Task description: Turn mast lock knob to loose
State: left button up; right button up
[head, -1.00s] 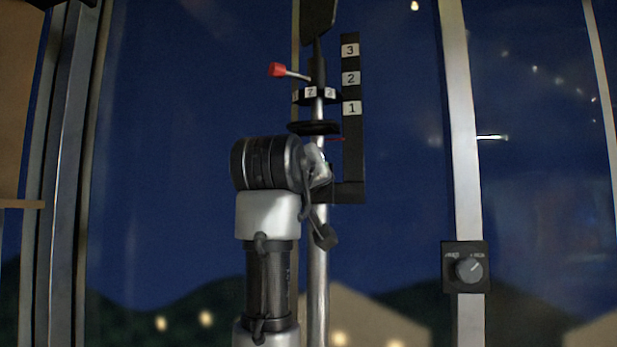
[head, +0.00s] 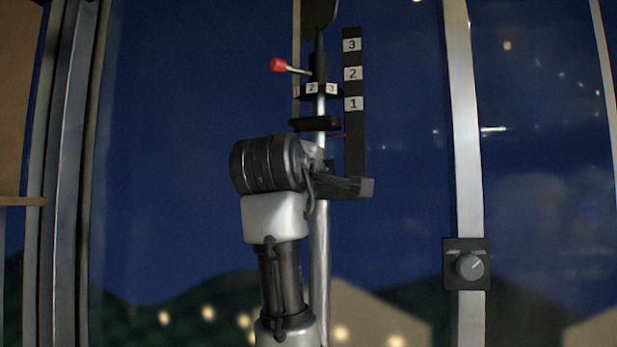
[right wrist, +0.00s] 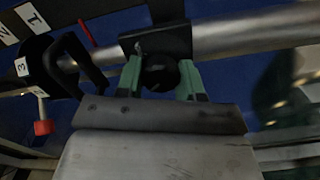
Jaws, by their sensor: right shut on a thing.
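The mast (head: 319,260) is an upright metal pole in the middle of the head view, and it also crosses the top of the right wrist view (right wrist: 235,37). The mast lock knob (right wrist: 159,72) is a dark round knob on a black block on the mast. My right gripper (right wrist: 160,80) is shut on it, with a green-padded finger on each side. In the head view my right gripper (head: 340,187) lies across the mast, and its wrist hides the knob. The knob's loose and tight marks cannot be read. My left gripper is not in view.
Above the gripper are a black ring (head: 315,124), a numbered collar (head: 312,89) and a red-tipped lever (head: 278,65). A black scale (head: 353,130) marked 1 to 3 stands just right of the mast. A small dial (head: 470,266) sits on the right post (head: 463,130).

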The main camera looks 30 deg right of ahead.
jog(key=shift+n, duration=0.6)
jog(key=o, duration=0.9)
jog(key=b+v, duration=0.1)
jog(key=v, duration=1)
jog(key=shift+b, duration=0.35)
